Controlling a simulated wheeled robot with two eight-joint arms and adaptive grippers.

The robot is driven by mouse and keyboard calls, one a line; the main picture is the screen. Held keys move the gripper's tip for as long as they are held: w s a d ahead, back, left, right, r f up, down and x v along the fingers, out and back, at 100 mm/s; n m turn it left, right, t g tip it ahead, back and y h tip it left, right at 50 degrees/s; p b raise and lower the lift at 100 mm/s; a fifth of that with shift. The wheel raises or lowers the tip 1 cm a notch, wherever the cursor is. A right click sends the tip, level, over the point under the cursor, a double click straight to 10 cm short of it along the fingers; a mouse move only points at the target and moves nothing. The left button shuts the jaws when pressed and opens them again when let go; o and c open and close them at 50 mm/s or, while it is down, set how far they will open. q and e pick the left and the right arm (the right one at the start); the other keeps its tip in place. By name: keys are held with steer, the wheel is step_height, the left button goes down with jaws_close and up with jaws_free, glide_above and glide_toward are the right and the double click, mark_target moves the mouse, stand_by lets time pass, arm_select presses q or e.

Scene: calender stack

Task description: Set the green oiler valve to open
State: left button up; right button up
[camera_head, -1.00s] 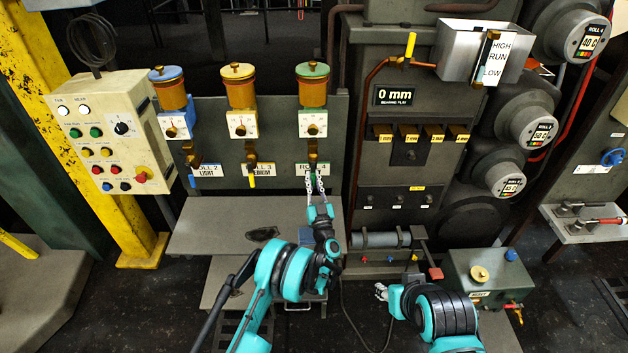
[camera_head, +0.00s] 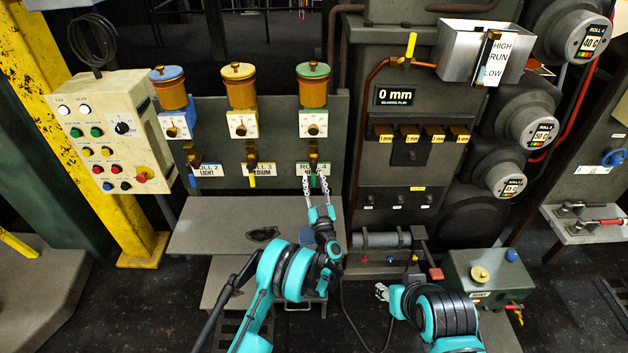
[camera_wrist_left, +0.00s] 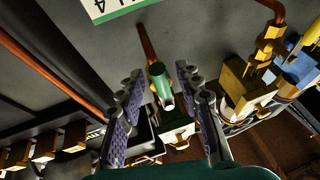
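The green-lidded oiler (camera_head: 313,85) is the rightmost of three oilers on the grey panel, above a partly covered ROLL 4 label. Its valve (camera_head: 313,155) has a green handle that hangs down over the label. In the left wrist view the green handle (camera_wrist_left: 160,85) points toward the camera, between my fingers. My left gripper (camera_head: 315,187) is open just below the valve. Its two fingers also show apart in the left wrist view (camera_wrist_left: 157,100), one on each side of the handle, with no clear contact. My right gripper (camera_head: 381,292) is low, right of centre; its opening is too small to tell.
The yellow oiler (camera_head: 240,88) and blue oiler (camera_head: 170,90) stand to the left, with yellow and blue valve handles hanging down. A grey ledge (camera_head: 215,230) lies below the panel. A copper pipe (camera_head: 362,120) runs just right of the panel.

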arm_select(q)
steer(key=v, duration=0.6)
steer(key=shift+s, duration=0.4)
steer(key=shift+d+f, duration=0.1)
